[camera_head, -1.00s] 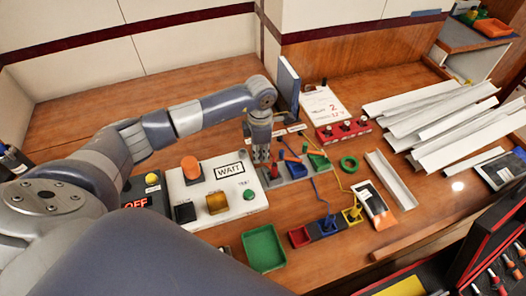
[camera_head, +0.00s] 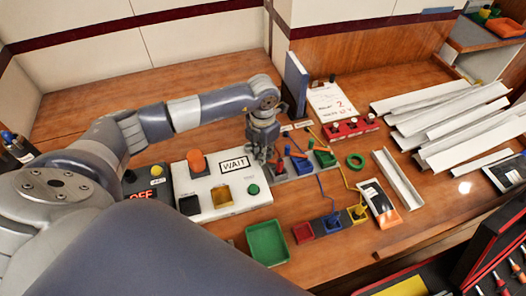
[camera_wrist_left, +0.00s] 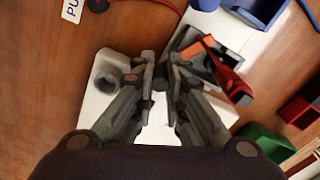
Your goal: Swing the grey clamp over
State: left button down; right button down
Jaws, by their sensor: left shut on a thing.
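My left gripper (camera_head: 262,156) reaches down beside the left end of the row of coloured clamps. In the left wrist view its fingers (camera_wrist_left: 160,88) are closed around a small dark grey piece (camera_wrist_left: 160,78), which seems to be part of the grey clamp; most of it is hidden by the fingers. A white plate (camera_wrist_left: 92,104) lies beneath, with a round grey post (camera_wrist_left: 108,80) at its left. A red clamp with an orange tip (camera_wrist_left: 222,72) stands right beside the gripper. The blue clamp (camera_head: 300,163) and green clamp (camera_head: 324,158) are farther right. My right gripper is not in view.
A white control box (camera_head: 220,205) with a WAIT sign stands just left of the clamps. A green tray (camera_head: 267,243) and red, blue and yellow bins are nearer. Wires cross the table. White channels (camera_head: 450,125) lie at the right.

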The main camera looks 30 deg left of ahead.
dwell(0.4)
pick_arm(q)
jog(key=c, duration=1.6)
grip_release()
notch_tip(320, 180, up, 12)
jog(key=shift+r, duration=0.1)
